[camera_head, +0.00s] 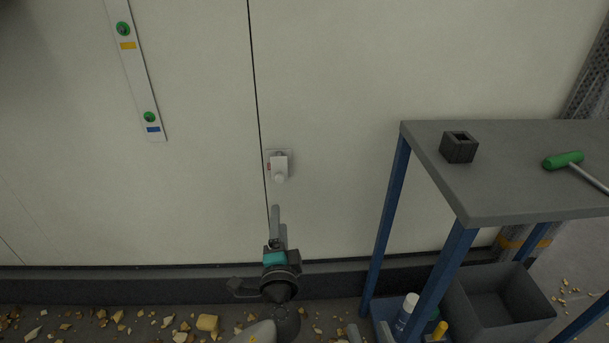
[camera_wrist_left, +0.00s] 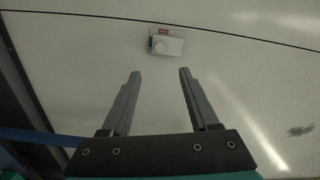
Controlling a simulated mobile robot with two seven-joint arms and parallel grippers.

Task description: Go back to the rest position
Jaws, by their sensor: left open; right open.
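My left gripper (camera_head: 279,222) reaches up from the bottom middle of the head view, below a small white latch box (camera_head: 279,167) on the pale wall panel. In the left wrist view my left gripper (camera_wrist_left: 160,74) is open, with nothing between its two grey fingers. The latch box (camera_wrist_left: 168,44) shows beyond the fingertips, apart from them, with a small red mark on it. My right gripper (camera_head: 369,333) shows only as two separate grey fingertips at the bottom edge of the head view, with nothing seen between them; the rest of it is out of frame.
A grey-topped table (camera_head: 500,195) with blue legs stands at the right, holding a dark hollow block (camera_head: 459,147) and a green-handled tool (camera_head: 564,160). Below are a grey bin (camera_head: 540,305) and bottles (camera_head: 406,312). Yellowish chunks (camera_head: 207,323) litter the floor. A strip with green buttons (camera_head: 136,70) is upper left.

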